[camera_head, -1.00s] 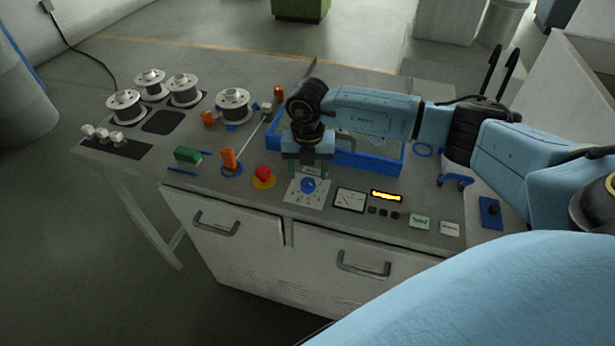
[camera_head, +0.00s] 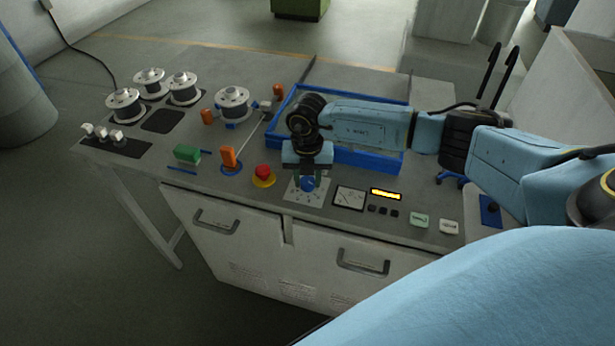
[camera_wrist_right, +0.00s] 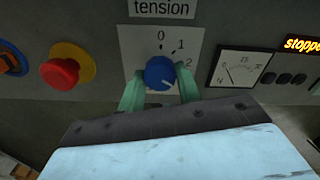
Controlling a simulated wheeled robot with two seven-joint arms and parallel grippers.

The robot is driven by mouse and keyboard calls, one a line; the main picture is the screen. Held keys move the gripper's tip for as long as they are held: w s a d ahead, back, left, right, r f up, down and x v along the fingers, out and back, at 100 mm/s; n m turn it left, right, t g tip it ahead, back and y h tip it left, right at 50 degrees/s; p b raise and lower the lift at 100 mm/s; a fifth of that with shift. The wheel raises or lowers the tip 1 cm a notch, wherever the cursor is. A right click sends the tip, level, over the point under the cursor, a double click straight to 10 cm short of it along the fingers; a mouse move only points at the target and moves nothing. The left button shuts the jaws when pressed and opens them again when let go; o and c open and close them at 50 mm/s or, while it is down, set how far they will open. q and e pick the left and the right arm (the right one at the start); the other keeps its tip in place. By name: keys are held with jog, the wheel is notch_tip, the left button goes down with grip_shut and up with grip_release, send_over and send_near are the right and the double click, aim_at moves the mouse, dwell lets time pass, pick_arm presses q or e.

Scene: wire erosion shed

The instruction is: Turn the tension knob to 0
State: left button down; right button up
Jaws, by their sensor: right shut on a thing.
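The tension knob (camera_wrist_right: 159,72) is a round blue knob on a white dial plate (camera_wrist_right: 136,44) below the label "tension" (camera_wrist_right: 161,9). The numbers 0, 1 and 2 show around its top and right; the lower dial is hidden by my gripper. A pale mark on the knob face appears to point to the lower right, away from the 0 at the top. In the head view the knob (camera_head: 308,184) sits near the console's front edge. My right gripper (camera_wrist_right: 160,88) is shut on the knob, one green finger on each side; it also shows in the head view (camera_head: 308,178). My left gripper is out of view.
A red stop button (camera_head: 263,170) on a yellow base is left of the dial. A needle meter (camera_head: 349,198) and a lit display reading "stopped" (camera_head: 386,194) are to the right. A blue tray (camera_head: 366,161) lies behind; wire spools (camera_head: 233,101) stand at the back left.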

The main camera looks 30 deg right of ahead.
jog(key=shift+n, duration=0.4)
jog(key=n+b, duration=0.1)
jog(key=n, duration=0.2)
jog(key=shift+b, duration=0.35)
jog(key=n+b, duration=0.1)
jog(key=n, duration=0.2)
jog(key=shift+n+b, duration=0.3)
jog(key=shift+b, duration=0.05)
jog(key=n+b, duration=0.3)
jog(key=n, duration=0.3)
jog(key=n+b, duration=0.3)
jog(key=n, duration=0.2)
jog(key=shift+n, duration=0.4)
jog(key=n+b, duration=0.2)
jog(key=n, duration=0.2)
jog(key=shift+n+b, duration=0.35)
jog(key=shift+n, duration=0.05)
jog(key=shift+r, duration=0.1)
jog(key=o, duration=1)
